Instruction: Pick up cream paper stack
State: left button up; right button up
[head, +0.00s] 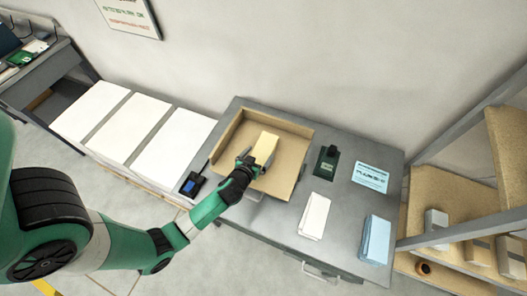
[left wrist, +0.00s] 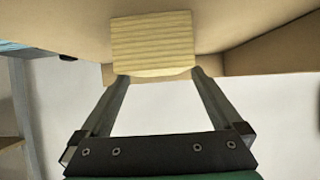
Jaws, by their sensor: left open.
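The cream paper stack (head: 265,147) lies in an open cardboard tray (head: 287,185) on the grey table. My left gripper (head: 251,161) is over the tray at the stack's near end. In the left wrist view the stack (left wrist: 152,42) shows at the top middle, just beyond the fingertips. My left gripper (left wrist: 157,75) is open there, with its two fingers apart and nothing clearly held between them. I cannot tell whether the fingertips touch the stack. My right gripper is not in view.
On the grey table (head: 262,227) are a white stack (head: 314,216), a blue stack (head: 376,240), a dark green device (head: 326,162), a light blue card (head: 370,177) and a black device (head: 192,185). Large white stacks (head: 133,128) stand left. Shelves (head: 455,205) stand right.

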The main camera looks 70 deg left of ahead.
aim_at(263, 150)
pick_arm(q)
jog(key=x, duration=0.4)
jog(key=shift+w+a+b, duration=0.15)
jog(key=shift+w+b, duration=0.15)
grip_shut()
jog(key=shift+r, duration=0.1)
notch_tip(263, 150, up, 4)
jog(key=shift+f+p, duration=0.25)
jog(key=shift+p, duration=0.55)
jog(key=s+r+p, duration=0.1)
jog(key=s+r, duration=0.1)
jog(key=s+r+p, duration=0.1)
jog(key=r, duration=0.1)
jog(key=s+d+r+p, duration=0.1)
jog(key=s+r, duration=0.1)
jog(key=shift+s+r, duration=0.25)
jog(key=shift+s, duration=0.05)
jog(key=s+d+r+p, duration=0.1)
jog(key=s+r, duration=0.2)
jog(key=s, duration=0.5)
jog(key=shift+d, duration=0.3)
